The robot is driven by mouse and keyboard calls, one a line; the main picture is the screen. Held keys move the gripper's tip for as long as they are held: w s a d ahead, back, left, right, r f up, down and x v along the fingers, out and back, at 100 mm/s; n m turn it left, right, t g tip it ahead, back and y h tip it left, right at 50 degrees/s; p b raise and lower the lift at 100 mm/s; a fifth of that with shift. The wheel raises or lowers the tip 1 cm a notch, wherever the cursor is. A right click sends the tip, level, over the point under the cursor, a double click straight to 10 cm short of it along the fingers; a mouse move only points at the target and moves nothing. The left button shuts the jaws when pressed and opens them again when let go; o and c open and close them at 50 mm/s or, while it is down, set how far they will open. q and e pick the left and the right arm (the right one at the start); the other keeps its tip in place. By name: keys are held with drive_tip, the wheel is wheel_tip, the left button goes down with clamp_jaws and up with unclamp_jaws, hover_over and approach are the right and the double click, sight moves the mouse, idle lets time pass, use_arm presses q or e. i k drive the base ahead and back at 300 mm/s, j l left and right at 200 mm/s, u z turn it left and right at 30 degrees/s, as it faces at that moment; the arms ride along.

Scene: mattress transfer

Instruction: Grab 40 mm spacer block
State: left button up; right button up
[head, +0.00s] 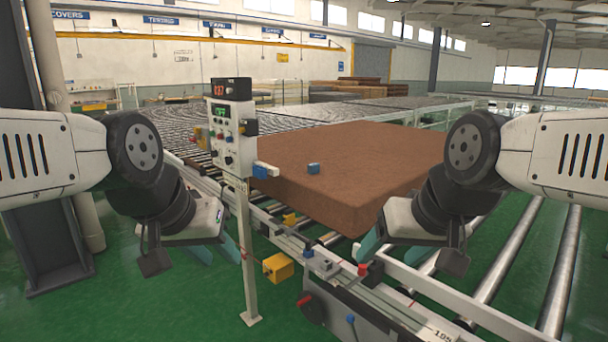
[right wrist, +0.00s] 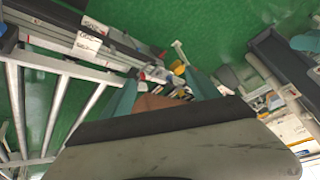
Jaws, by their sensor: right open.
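Several small blocks are in the head view, and I cannot read a size on any of them. Another blue block (head: 308,252) sits on the conveyor's near rail. My left gripper (head: 214,252) is open and empty, left of the control post. My right gripper (head: 392,253) is open and empty near the mattress's front corner. Its teal fingers also show spread in the right wrist view (right wrist: 160,95).
A control post (head: 247,250) with a panel (head: 232,138) stands between my grippers. A yellow box (head: 279,267) and a red knob (head: 362,269) are by the near rail (head: 390,307). Bare rollers (head: 505,260) run at the right. Green floor is open at the left.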

sight(313, 168)
drive_tip(key=i+j, duration=0.25)
drive_tip(key=i, duration=0.2)
drive_tip(key=i+j, duration=0.3)
drive_tip(key=i, duration=0.15)
drive_tip(key=i+j, duration=0.25)
drive_tip(key=i, duration=0.2)
drive_tip(key=i+j, duration=0.3)
drive_tip(key=i, duration=0.15)
drive_tip(key=i+j, duration=0.25)
drive_tip(key=i, duration=0.2)
